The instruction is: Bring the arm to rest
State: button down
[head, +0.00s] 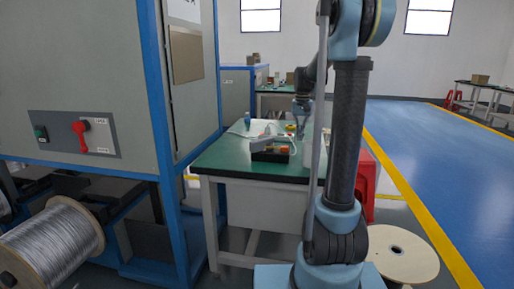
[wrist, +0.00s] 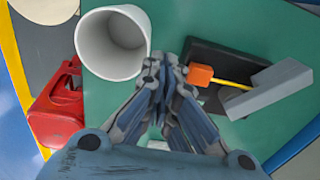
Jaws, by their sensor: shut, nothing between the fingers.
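My gripper (wrist: 168,75) is shut and empty in the wrist view, its fingertips together. It hangs above a green-topped table (wrist: 185,22), between a white cylindrical container (wrist: 113,43) on the left and a black tray (wrist: 212,55) on the right. In the head view my arm stands in front of the table (head: 225,157) and is bent over it. The gripper's fingertips are too small and partly hidden there to make out.
The tray holds an orange-and-yellow tool (wrist: 200,75) and a grey block (wrist: 268,89). A red stool (wrist: 58,110) stands beside the table. A large machine cabinet (head: 110,75) and a wire spool (head: 55,243) are at left. Blue floor (head: 430,150) at right is open.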

jog(key=s+f+n+t, duration=0.1)
jog(key=s+f, duration=0.2)
jog(key=s, duration=1.1)
jog(key=s+f, duration=0.3)
jog(key=s, duration=1.1)
jog(key=s+f+n+t, duration=0.1)
jog(key=s+f, duration=0.7)
jog(key=shift+s+f, duration=0.25)
jog(key=shift+s, duration=0.15)
